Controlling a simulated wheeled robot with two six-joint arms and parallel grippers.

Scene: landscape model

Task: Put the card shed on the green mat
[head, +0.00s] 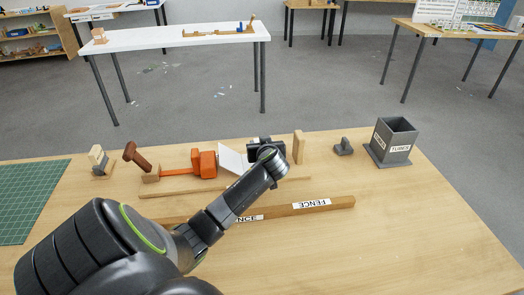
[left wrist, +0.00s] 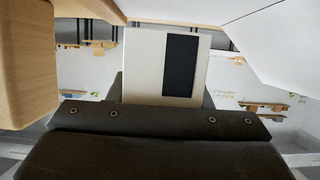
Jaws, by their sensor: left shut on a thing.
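The card shed (head: 233,160) shows in the head view as a white card panel beside my left gripper (head: 258,145), at the back middle of the table. In the left wrist view, a pale card wall of the shed (left wrist: 144,68) with a dark rectangle stands at the dark gripper. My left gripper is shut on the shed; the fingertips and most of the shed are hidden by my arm. The green mat (head: 30,200) lies flat at the table's left edge, well left of the shed, with a grid on it and its visible part bare. My right gripper is not in view.
A wooden fence bar (head: 325,204) crosses the table in front, partly behind my arm. Orange pieces (head: 205,163), a brown hammer-like piece (head: 137,157) and a small wooden stand (head: 100,160) are on the left. An upright wood block (head: 298,147) and a grey tubes box (head: 392,142) stand right.

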